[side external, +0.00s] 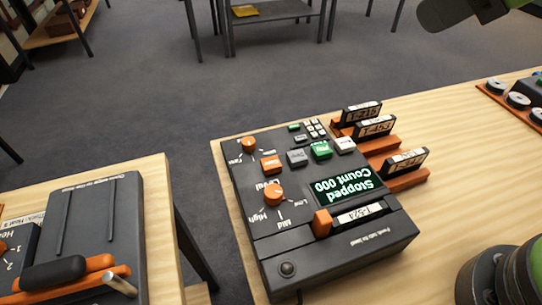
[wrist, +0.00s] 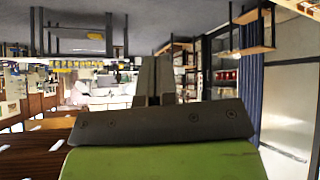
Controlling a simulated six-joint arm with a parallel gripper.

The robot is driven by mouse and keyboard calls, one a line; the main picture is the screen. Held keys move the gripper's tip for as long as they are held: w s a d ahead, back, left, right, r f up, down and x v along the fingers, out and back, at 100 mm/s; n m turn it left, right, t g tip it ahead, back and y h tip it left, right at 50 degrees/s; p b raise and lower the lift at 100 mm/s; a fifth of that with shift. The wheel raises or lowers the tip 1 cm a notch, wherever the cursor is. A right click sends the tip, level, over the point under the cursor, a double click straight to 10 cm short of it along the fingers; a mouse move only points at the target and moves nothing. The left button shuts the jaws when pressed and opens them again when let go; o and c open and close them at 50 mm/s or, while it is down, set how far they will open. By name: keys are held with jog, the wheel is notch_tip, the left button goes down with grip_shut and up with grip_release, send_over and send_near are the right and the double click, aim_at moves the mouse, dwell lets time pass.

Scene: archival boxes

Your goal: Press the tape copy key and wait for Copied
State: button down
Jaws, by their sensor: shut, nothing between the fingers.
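The tape machine (side external: 285,215) is a dark box on the wooden table. Its lit display (side external: 347,190) reads "Stopped" and "Count 000", upside down in the side external view. Behind the display is a row of keys: an orange key (side external: 271,165), a grey key (side external: 297,158), a green key (side external: 321,150) and a white key (side external: 345,145). Their lettering is too small to read, so I cannot tell which is copy. A labelled tape (side external: 360,213) lies in the front slot. My gripper (wrist: 154,62) is shut and empty in the wrist view, pointing at the room, with no machine in sight there.
Several labelled cassettes (side external: 375,127) stand in orange holders beside the machine. Orange knobs (side external: 273,194) and small keys (side external: 313,129) are on its panel. Another dark device (side external: 95,225) sits on the left table. A reel tray (side external: 518,100) is at far right. Bare tabletop (side external: 455,165) lies right of the machine.

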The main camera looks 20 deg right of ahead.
jog(key=w+a+f+n+y, duration=0.2)
jog(key=w+a+f+n, duration=0.35)
jog(key=a, duration=0.35)
jog(key=n+y, duration=0.2)
jog(key=n, duration=0.4)
send_over(271, 165)
jog(key=shift+g, duration=0.4)
notch_tip(271, 165, down, 5)
jog(key=shift+f, duration=0.2)
jog(key=shift+f, duration=4.4)
jog(key=shift+f, duration=0.4)
jog(key=shift+f, duration=0.45)
jog(key=shift+r, duration=0.9)
